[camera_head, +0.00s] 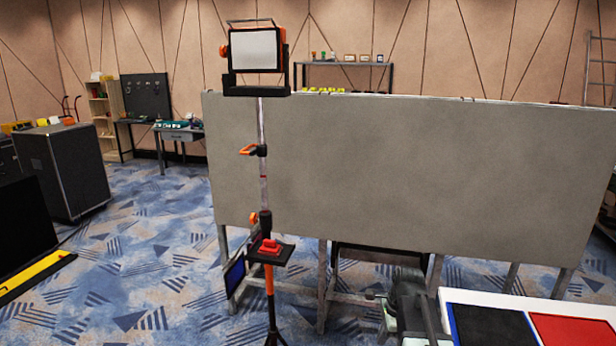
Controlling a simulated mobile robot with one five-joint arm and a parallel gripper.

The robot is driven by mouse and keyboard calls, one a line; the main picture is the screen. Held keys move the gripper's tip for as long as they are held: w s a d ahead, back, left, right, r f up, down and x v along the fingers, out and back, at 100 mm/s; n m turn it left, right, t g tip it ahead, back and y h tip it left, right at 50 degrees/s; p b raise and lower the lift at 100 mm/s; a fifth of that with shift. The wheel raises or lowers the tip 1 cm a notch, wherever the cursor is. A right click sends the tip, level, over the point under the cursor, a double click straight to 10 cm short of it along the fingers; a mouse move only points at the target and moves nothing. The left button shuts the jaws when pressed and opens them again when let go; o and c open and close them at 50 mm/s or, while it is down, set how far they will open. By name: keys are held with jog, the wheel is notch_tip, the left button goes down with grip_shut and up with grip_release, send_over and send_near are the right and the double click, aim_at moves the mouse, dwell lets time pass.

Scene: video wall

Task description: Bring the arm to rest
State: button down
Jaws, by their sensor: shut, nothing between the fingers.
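My arm reaches up from the bottom edge, right of centre, as a dark grey shape. My gripper (405,285) is at its upper end, in front of the lower edge of the big grey panel. The gripper is shut and holds nothing. Its fingers are small and dark, and hard to make out against the dark things behind.
A large grey panel (400,180) on legs stands across the middle. A work light (254,50) on a tripod stands before it. A white table (490,298) with a black-blue panel and a red panel (573,332) is at lower right. Carpet (150,270) lies open at left.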

jog(key=s+a+n, duration=0.5)
jog(key=a+n, duration=0.2)
jog(key=a, duration=0.3)
jog(key=s+n, duration=0.1)
jog(key=n, duration=0.3)
jog(key=s+n+g+h, duration=0.1)
jog(key=s+n, duration=0.1)
jog(key=n, duration=0.2)
jog(key=s+d+n, duration=0.1)
jog(key=s+n, duration=0.1)
jog(key=n, duration=0.1)
jog(key=shift+s+r+n+h, duration=0.1)
jog(key=shift+r+n+h, duration=0.1)
jog(key=shift+n+h, duration=0.15)
